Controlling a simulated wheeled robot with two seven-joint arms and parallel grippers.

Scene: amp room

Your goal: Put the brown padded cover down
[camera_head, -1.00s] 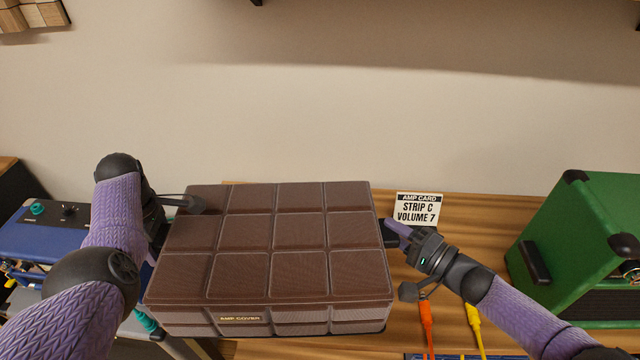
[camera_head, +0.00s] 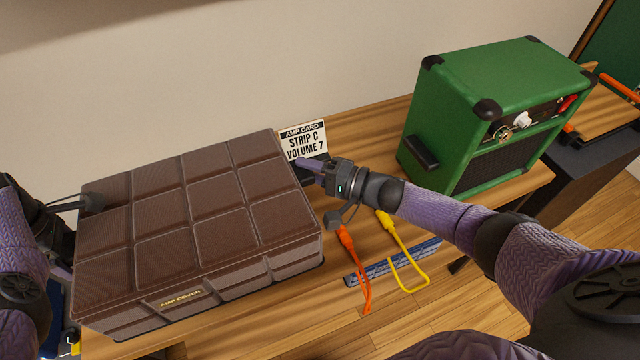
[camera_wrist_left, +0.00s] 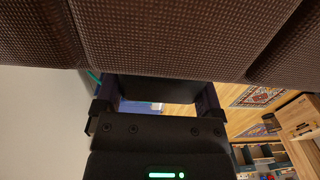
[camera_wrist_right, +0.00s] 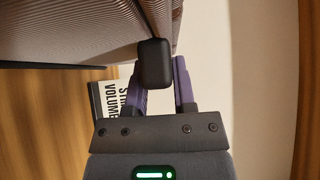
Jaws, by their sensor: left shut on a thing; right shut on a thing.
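The brown padded cover (camera_head: 180,210) is a large quilted box shape with an "AMP COVER" label on its front. It is upright, over the left part of the wooden table; I cannot tell whether its underside touches the table. My left gripper (camera_wrist_left: 155,98) is shut on a black handle (camera_wrist_left: 150,88) at the cover's left side; in the head view the cover partly hides this gripper. My right gripper (camera_head: 312,170) is shut on the black handle (camera_wrist_right: 155,62) at the cover's right side.
An amp card (camera_head: 303,142) reading "STRIP C VOLUME 7" stands just behind the cover's right side. A green amp (camera_head: 450,110) stands further right on the wooden table (camera_head: 372,130). An orange cable (camera_head: 358,265), a yellow cable (camera_head: 405,250) and a blue strip (camera_head: 430,255) lie near the front edge.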

